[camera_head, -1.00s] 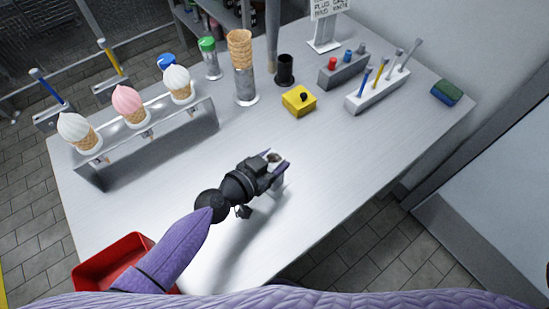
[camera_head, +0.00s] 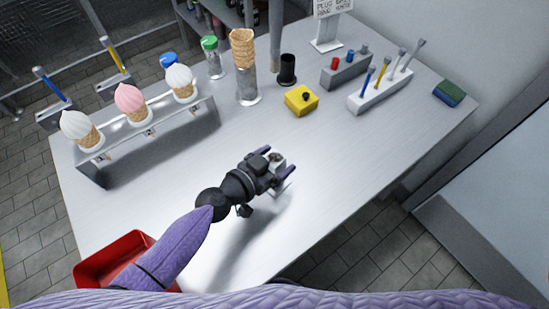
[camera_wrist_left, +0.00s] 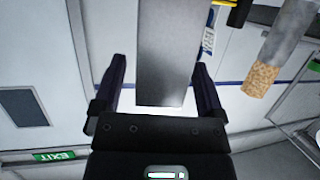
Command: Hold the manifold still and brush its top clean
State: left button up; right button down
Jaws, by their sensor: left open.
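A grey metal block (camera_head: 281,187), which looks like the manifold, stands on the table at my left gripper and is partly hidden by it. A round opening shows on its top. My left gripper (camera_head: 279,160) is open, with a purple finger on either side of the block. In the left wrist view the block (camera_wrist_left: 166,50) stands between the spread fingers (camera_wrist_left: 160,75), with a gap on each side. Several brush-like tools (camera_head: 402,58) with blue, yellow and grey handles stand in a pale holder (camera_head: 377,97). My right gripper is not in view.
A rack (camera_head: 150,140) with ice-cream cones stands at the left. A cone stack (camera_head: 243,50), a black cup (camera_head: 287,70), a yellow box (camera_head: 301,100) and a sponge (camera_head: 448,93) are at the back. A red bin (camera_head: 113,258) is front left. The table's front right is clear.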

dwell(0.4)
pick_arm(q)
jog(key=shift+v, duration=0.9)
jog(key=shift+w+d, duration=0.1)
jog(key=shift+x, duration=0.8)
grip_shut()
dwell(1.1)
